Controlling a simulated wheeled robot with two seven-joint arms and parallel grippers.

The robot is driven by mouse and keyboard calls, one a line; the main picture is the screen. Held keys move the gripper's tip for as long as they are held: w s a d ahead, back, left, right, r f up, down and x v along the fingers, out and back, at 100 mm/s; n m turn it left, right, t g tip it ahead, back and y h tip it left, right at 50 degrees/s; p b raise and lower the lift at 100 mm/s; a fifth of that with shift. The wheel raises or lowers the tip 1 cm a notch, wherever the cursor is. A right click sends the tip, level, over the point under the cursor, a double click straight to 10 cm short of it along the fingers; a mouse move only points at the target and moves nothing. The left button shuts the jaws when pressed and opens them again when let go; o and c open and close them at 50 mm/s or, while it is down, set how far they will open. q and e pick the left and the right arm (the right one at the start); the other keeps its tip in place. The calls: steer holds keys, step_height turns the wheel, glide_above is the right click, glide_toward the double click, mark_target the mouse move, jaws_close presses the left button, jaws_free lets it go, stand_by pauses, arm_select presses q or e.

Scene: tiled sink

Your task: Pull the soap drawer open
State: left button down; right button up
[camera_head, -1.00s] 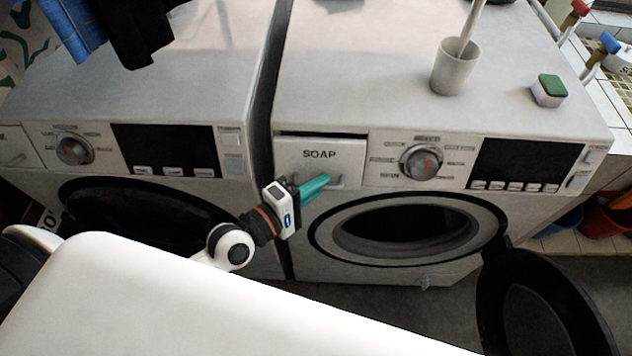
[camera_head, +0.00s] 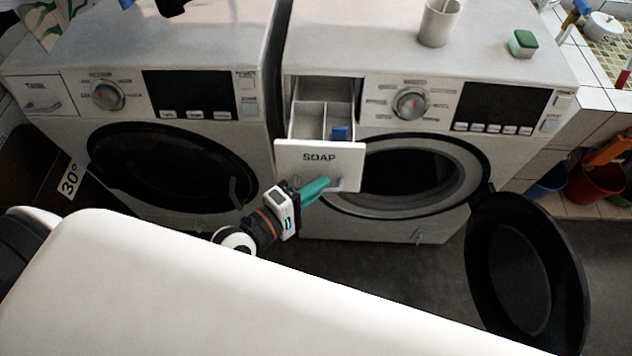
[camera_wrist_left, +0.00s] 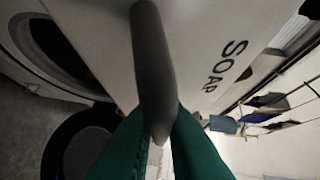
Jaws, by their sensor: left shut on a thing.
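The soap drawer (camera_head: 319,153) stands pulled out from the right washing machine in the head view. Its inner compartments show from above, with a small blue piece in the right one. My left gripper (camera_head: 328,184) is at the lower part of the drawer front, with its teal fingers on the handle. In the left wrist view the grey handle bar (camera_wrist_left: 152,70) lies between the teal fingertips (camera_wrist_left: 160,135), and the drawer front (camera_wrist_left: 200,50) with its SOAP label fills the top. My right gripper is not in view.
The right machine's round door (camera_head: 528,268) hangs open at the lower right. A second washing machine (camera_head: 170,150) stands on the left. A cup (camera_head: 438,24) and a green-topped sponge (camera_head: 522,43) sit on the right machine. Red and blue buckets are at the far right.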

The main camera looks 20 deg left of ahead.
arm_select(q)
steer(key=c, duration=1.6)
jaws_free()
steer(key=shift+o, duration=0.5)
steer(key=b+v, duration=0.3)
steer(key=v, duration=0.9)
steer(key=shift+a+f, duration=0.1)
steer(key=shift+f, duration=0.05)
